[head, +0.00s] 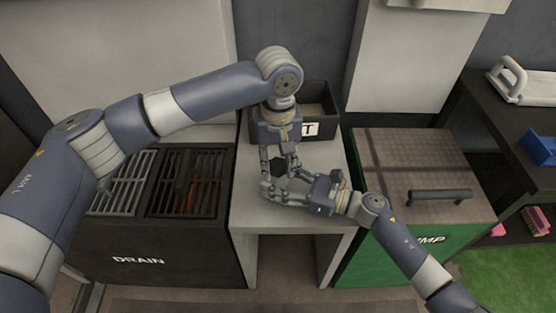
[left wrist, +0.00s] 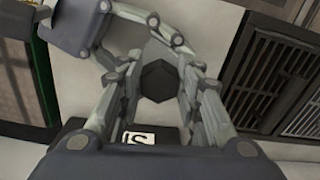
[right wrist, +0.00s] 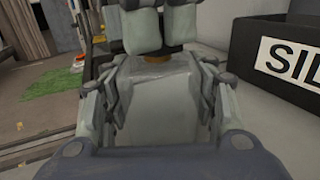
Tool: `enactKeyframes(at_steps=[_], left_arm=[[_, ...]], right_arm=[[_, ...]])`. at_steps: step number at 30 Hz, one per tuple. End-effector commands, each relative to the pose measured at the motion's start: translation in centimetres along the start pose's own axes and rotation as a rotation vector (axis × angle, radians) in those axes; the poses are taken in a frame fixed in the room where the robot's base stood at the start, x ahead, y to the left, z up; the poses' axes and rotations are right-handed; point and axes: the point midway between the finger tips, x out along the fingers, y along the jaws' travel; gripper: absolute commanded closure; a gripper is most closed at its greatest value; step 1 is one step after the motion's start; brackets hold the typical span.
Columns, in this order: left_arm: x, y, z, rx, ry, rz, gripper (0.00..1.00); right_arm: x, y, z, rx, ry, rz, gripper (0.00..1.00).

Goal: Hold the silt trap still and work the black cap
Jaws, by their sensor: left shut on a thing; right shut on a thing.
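The silt trap (right wrist: 158,95) shows in the right wrist view as a pale grey, clear-looking body with a brass-coloured collar at its top. My right gripper (head: 278,190) is shut on this body from the right, above the worktop. The black cap (left wrist: 160,81) is a dark six-sided piece in the left wrist view; it also shows in the head view (head: 277,166). My left gripper (left wrist: 160,95) is above and shut on the cap, one finger on each side. In the head view, the fingers hide most of the trap's body.
A black bin (head: 325,108) with a partly hidden white label stands behind the grippers. The drain unit (head: 145,235) with dark grates is on the left. The green pump unit (head: 420,165) with a handle is on the right. The pale worktop (head: 270,214) is clear in front.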

Motion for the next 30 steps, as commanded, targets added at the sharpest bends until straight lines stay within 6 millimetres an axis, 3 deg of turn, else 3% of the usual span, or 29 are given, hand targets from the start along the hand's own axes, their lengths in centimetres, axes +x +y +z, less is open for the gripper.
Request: enactKeyframes(at_steps=[3,4,7,12,24,30], left_arm=[[0.35,0.01,0.04,0.000,-0.002,0.000,0.88],[0.32,0.02,0.03,0.000,-0.001,0.001,0.72],[0.30,0.02,0.02,0.000,-0.001,0.000,0.92],[0.30,-0.02,0.02,0.050,-0.001,0.001,0.92],[0.28,-0.42,-0.10,0.493,0.000,0.001,0.92],[0.25,-0.45,-0.13,0.527,0.001,0.001,0.92]], right_arm=[[0.01,0.00,0.05,0.000,-0.001,0.000,0.90],[0.01,0.00,0.05,0.000,-0.001,0.000,0.90],[0.01,0.00,0.05,0.000,-0.001,0.000,0.90],[0.01,0.00,0.04,0.000,-0.001,0.000,0.90],[0.01,0.02,0.02,0.000,0.000,0.001,0.90],[0.01,0.02,0.01,0.000,0.000,0.001,0.90]])
